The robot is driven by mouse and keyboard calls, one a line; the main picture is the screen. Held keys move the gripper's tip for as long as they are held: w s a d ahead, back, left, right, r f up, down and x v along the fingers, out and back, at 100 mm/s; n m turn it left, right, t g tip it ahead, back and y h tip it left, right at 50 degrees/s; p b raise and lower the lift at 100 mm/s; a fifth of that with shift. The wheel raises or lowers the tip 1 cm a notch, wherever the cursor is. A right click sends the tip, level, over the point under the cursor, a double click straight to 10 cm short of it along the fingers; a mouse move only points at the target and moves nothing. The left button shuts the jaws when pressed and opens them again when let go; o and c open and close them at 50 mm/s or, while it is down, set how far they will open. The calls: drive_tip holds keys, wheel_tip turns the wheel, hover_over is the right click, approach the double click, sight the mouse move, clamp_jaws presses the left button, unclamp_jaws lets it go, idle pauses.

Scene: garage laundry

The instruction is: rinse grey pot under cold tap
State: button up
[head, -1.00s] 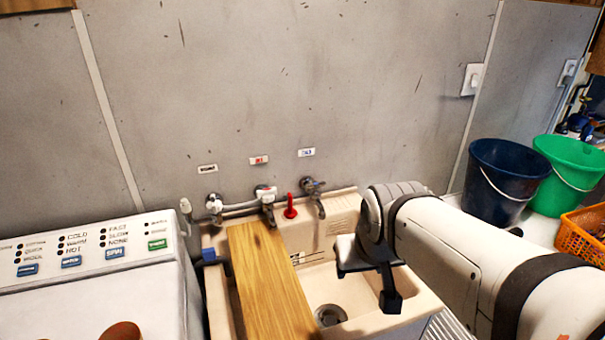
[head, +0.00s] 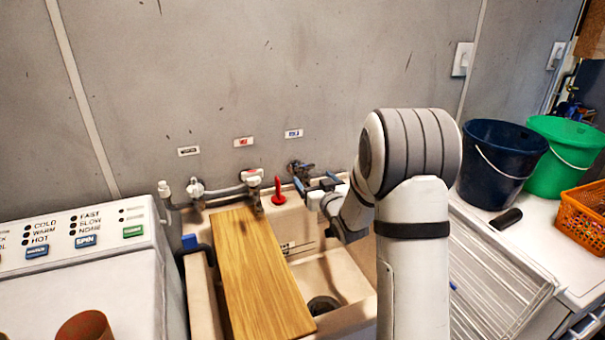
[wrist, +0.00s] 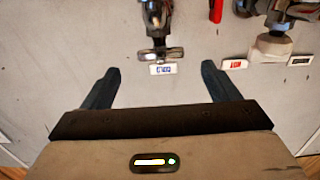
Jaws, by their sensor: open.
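The cold tap (head: 299,168) is the right-hand tap on the wall above the sink, under a blue-marked label (head: 293,133). My gripper (head: 316,184) is at this tap, open and empty, its two dark blue fingers pointing to the wall. In the wrist view, the tap (wrist: 156,20) and its label (wrist: 163,69) lie between the lines of the open fingers. Whether a finger touches the tap cannot be told. The sink (head: 345,278) is pale, with a dark drain in its bare part. I see no grey pot in these views.
A wooden board (head: 255,270) lies across the sink's left part. A red upright piece (head: 278,190) stands beside the cold tap. A washing machine (head: 90,270) is left. A ribbed drainer (head: 490,280), dark blue bucket (head: 500,165), green bucket (head: 563,155) and orange basket (head: 585,215) are right.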

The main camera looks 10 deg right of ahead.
sight(308, 172)
drive_tip(key=w, duration=0.2)
drive_tip(key=w+a+p, duration=0.1)
drive_tip(key=w, duration=0.4)
drive_tip(key=shift+w+a+p, duration=0.25)
drive_tip(key=shift+w+p, duration=0.05)
drive_tip(key=shift+p, duration=0.1)
drive_tip(key=c, duration=1)
